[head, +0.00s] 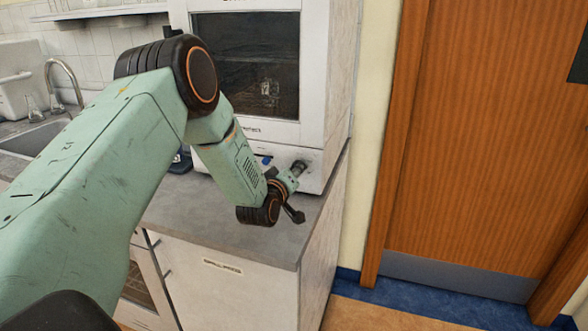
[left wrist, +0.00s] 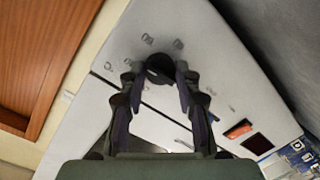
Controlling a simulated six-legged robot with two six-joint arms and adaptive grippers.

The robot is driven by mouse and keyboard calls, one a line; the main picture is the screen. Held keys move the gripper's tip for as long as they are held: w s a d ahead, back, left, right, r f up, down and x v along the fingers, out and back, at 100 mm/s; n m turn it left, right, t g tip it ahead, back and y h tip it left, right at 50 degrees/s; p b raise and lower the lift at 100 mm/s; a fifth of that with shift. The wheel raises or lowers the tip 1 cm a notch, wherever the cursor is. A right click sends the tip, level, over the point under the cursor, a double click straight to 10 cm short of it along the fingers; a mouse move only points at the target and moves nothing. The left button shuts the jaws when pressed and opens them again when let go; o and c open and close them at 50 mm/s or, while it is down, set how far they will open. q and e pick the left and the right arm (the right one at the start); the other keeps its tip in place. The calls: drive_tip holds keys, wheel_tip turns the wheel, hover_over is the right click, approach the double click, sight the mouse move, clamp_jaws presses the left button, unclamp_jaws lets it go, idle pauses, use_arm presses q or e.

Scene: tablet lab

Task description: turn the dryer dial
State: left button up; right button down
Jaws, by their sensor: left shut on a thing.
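The dryer (head: 312,80) is a white cabinet with a dark window, standing on the grey counter. Its dial (left wrist: 160,66) is a round black knob on the pale front panel, seen in the left wrist view. My left gripper (head: 299,168) is at the right part of the dryer's lower panel. In the left wrist view the two fingers of my left gripper (left wrist: 160,82) sit on either side of the dial and are shut on it. The fingers hide the dial's sides. In the head view the dial is mostly covered by the gripper. My right gripper is in neither view.
The panel has small printed marks around the dial, an orange-red switch (left wrist: 238,129) and a dark display (left wrist: 257,144). The grey counter (head: 215,212) is clear below my forearm. A sink (head: 35,138) is at the left, a wooden door (head: 490,140) at the right.

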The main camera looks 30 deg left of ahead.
use_arm(q)
drive_tip(key=m, duration=0.3)
drive_tip(key=m+y+p, duration=0.1)
drive_tip(key=m, duration=0.2)
drive_tip(key=m+p, duration=0.1)
drive_tip(key=m, duration=0.2)
drive_tip(key=shift+s+d+f, duration=0.1)
drive_tip(key=shift+d+f, duration=0.1)
drive_tip(key=shift+f, duration=0.15)
drive_tip(key=m+y+p, duration=0.1)
drive_tip(key=m, duration=0.3)
drive_tip(key=shift+f, duration=0.1)
drive_tip(key=shift+f+m+y+p, duration=0.1)
drive_tip(key=shift+m+y+p, duration=0.2)
drive_tip(key=shift+m, duration=1.9)
drive_tip(key=o, duration=1.1)
drive_tip(key=shift+o, duration=0.2)
drive_tip(key=shift+r+t, duration=0.2)
drive_tip(key=shift+t, duration=0.1)
